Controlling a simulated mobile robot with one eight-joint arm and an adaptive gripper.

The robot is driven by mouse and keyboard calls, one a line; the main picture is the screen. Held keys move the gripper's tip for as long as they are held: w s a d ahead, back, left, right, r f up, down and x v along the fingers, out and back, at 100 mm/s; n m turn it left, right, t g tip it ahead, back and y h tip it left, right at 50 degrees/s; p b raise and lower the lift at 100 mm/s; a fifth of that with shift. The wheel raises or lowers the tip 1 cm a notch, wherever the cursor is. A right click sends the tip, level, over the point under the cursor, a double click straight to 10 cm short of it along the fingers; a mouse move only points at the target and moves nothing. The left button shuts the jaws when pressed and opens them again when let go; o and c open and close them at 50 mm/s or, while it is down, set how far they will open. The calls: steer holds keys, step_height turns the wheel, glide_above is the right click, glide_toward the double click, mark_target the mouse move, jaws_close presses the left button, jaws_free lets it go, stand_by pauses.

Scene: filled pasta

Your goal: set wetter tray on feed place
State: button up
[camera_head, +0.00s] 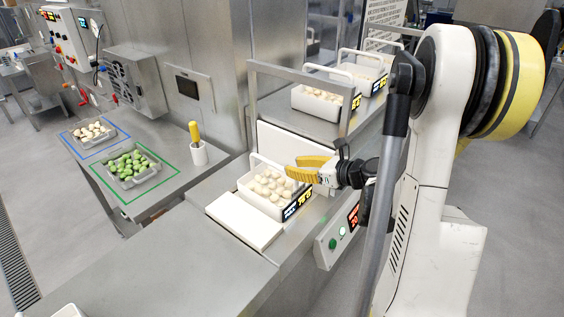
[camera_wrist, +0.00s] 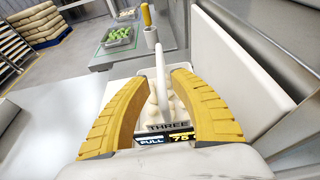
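A white tray (camera_head: 262,203) of pale filled pasta, with a tall white handle, stands on the steel counter. In the wrist view my gripper (camera_wrist: 162,78) is open, with the white handle (camera_wrist: 163,62) between the spread fingers. Two more white pasta trays, a nearer one (camera_head: 316,108) and a farther one (camera_head: 362,66), stand on the back counter; their displays are too small to read surely.
A flat white slab (camera_head: 243,220) lies left of the tray. The left table holds a grey tray of green pieces (camera_head: 133,180) inside a green outline, a pale-filled tray (camera_head: 91,141) inside a blue outline, and a yellow-handled tool in a white holder (camera_head: 199,154). The front counter is mostly clear.

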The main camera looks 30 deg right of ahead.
steer(key=s+a+r+n+g+h, duration=0.1)
steer(key=s+a+r+n+g, duration=0.2)
steer(key=a+n, duration=0.5)
steer(key=s+a+r+n+g, duration=0.2)
steer(key=s+a+n, duration=0.2)
steer(key=a+n, duration=0.35)
steer(key=s+a+r+n+g+h, duration=0.1)
steer(key=s+a+n+h, duration=0.2)
steer(key=s+n, duration=0.9)
steer(key=shift+a+r+n+h, duration=0.4)
steer(key=shift+a+n, duration=0.95)
steer(key=shift+n, duration=0.9)
steer(key=shift+f, duration=0.1)
